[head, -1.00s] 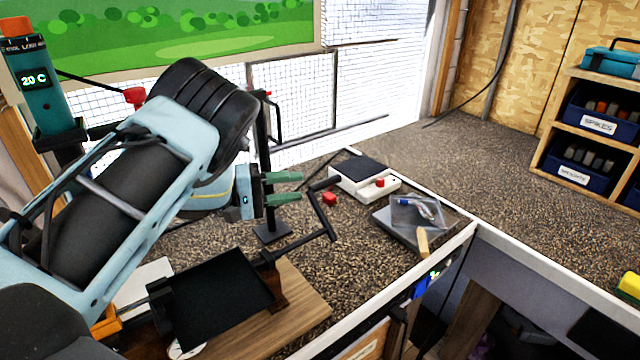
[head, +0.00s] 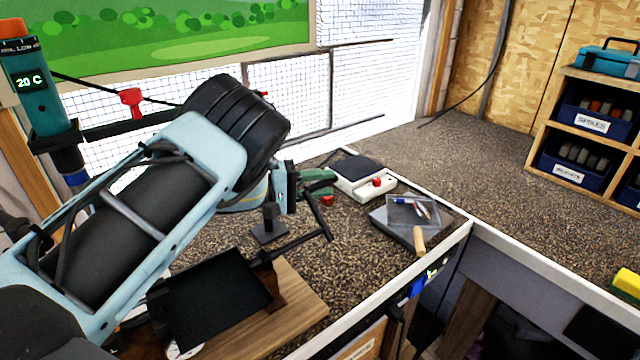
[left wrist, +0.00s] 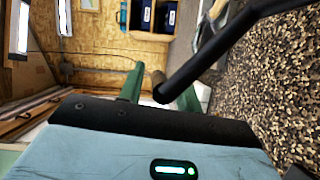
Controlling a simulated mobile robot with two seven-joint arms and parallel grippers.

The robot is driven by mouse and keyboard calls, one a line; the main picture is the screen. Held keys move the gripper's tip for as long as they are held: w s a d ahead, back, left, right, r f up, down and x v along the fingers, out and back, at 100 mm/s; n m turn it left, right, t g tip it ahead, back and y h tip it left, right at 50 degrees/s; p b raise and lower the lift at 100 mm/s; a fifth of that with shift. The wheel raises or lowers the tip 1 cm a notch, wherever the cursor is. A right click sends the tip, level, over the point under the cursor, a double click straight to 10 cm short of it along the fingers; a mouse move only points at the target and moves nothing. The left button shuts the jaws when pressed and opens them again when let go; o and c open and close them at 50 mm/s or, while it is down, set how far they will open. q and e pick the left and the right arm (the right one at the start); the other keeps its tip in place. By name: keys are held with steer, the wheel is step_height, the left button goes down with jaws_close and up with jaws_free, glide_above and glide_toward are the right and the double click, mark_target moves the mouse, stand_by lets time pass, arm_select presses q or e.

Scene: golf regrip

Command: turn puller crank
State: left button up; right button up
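The puller crank (head: 321,216) is a black bent rod on the near side of the bench. Its shaft runs left to a dark bracket by the wooden board, and its upper end is partly hidden by my left gripper (head: 320,181). The left gripper's green fingers are apart, at the crank's upper end. In the left wrist view, the black crank rod (left wrist: 215,52) comes down from the upper right, and its end lies between the separated green fingers (left wrist: 159,92). I cannot tell whether they touch it. My right gripper is not in view.
A white device with a dark top (head: 358,170) and a grey scale with a clear tray (head: 412,212) stand right of the crank. A black tray (head: 215,300) lies left of it on a wooden board (head: 300,305). The bench at the back right is clear.

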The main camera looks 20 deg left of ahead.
arm_select(q)
jaws_close()
steer(key=shift+r, duration=0.15)
steer(key=shift+s+d+r+m+y, duration=0.15)
steer(key=shift+d+r+m+y, duration=0.15)
steer(key=shift+m, duration=0.3)
steer(key=shift+s+d+r+m+g+y, duration=0.1)
steer(key=shift+s+d+r+m+y, duration=0.05)
steer(key=shift+s+d+r+m, duration=0.35)
steer(key=shift+s+d+r+m+g+y, duration=0.1)
steer(key=shift+s+d+r+m+y, duration=0.15)
steer(key=shift+d, duration=0.3)
steer(key=shift+s+d+r+m+g+y, duration=0.1)
steer(key=shift+s+d+r+m, duration=0.15)
steer(key=shift+d+m, duration=0.25)
steer(key=shift+o, duration=0.9)
jaws_free()
steer(key=shift+d, duration=0.1)
